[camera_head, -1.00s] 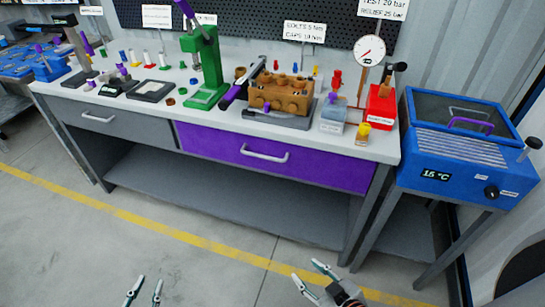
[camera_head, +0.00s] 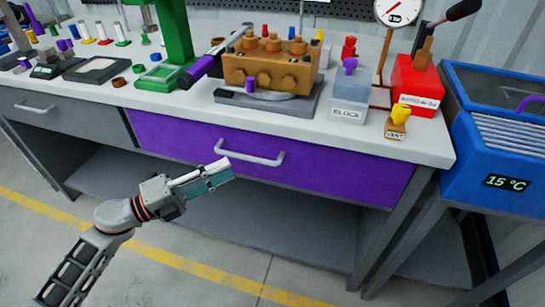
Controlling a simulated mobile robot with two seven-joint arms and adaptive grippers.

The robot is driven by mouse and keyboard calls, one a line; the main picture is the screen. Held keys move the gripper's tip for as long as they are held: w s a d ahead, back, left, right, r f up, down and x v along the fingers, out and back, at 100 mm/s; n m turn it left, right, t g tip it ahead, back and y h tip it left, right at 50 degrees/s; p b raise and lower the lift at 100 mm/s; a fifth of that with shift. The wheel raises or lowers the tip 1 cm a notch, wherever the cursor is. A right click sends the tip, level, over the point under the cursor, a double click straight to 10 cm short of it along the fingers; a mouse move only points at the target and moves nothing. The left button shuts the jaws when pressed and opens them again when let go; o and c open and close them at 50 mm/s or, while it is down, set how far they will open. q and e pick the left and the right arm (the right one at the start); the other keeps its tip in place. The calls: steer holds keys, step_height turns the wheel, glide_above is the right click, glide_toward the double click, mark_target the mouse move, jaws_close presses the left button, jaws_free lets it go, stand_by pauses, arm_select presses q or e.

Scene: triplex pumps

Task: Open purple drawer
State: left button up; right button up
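The purple drawer (camera_head: 330,180) is closed under the workbench top, its front flush with the bench. Its light grey bar handle (camera_head: 250,159) is bent at both ends and sits across the middle of the front. My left gripper (camera_head: 230,169) is in front of the drawer, just left of and slightly below the handle, with its fingertips close to the handle's left end. It looks open and empty, with a teal finger pad showing; I cannot tell whether it touches the handle. My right gripper is out of view.
A grey drawer (camera_head: 60,115) is to the left. On the benchtop (camera_head: 290,122) stand a brown pump block (camera_head: 268,72), a green press (camera_head: 175,45) and a red unit (camera_head: 415,85). A blue machine (camera_head: 500,140) stands at the right. The floor in front is clear.

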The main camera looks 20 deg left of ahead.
mark_target(248, 156)
arm_select(q)
steer(key=x, duration=0.7)
steer(key=shift+w+d+r, duration=0.2)
steer(key=shift+c, duration=0.2)
jaws_close()
